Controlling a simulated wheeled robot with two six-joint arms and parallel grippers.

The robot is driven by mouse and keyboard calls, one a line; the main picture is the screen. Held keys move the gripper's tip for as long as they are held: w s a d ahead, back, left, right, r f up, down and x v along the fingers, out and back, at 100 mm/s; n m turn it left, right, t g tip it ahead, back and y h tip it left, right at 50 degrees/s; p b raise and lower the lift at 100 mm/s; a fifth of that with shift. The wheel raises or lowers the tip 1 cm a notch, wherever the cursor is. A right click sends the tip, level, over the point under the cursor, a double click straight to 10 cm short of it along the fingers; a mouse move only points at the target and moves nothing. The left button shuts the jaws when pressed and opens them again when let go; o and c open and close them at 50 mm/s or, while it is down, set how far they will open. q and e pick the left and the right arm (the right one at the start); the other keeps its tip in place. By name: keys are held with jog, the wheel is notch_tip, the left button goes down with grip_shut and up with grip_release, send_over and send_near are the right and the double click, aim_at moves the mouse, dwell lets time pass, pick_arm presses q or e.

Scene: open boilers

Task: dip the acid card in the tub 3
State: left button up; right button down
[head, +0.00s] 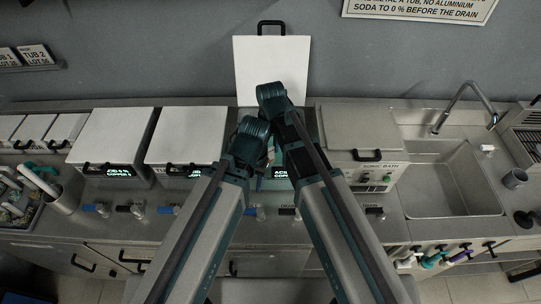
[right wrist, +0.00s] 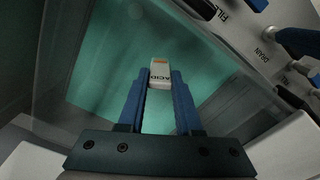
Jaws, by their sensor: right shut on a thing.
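The acid card (right wrist: 160,74), white with an orange end and the word ACID, is held between the two blue fingers of my right gripper (right wrist: 160,90) in the right wrist view. Behind it is blue-green liquid (right wrist: 125,50) in an open tub. I cannot tell whether the card touches the liquid. In the head view the middle tub has its white lid (head: 271,65) raised against the wall, and its display (head: 281,172) shows between my arms. My arms hide most of this tub. My left gripper cannot be made out behind the arms.
Two tubs with shut lids (head: 113,135) (head: 187,134) stand to the left. A sonic bath (head: 360,131) with a shut lid is to the right, then a sink (head: 450,190) with a tap. Valves line the front. A cup of sticks (head: 65,200) stands at left.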

notch_tip(320, 180, up, 12)
jog(key=p, duration=1.1)
jog(key=shift+r+p, duration=0.2)
jog(key=shift+p, duration=0.15)
dwell(1.1)
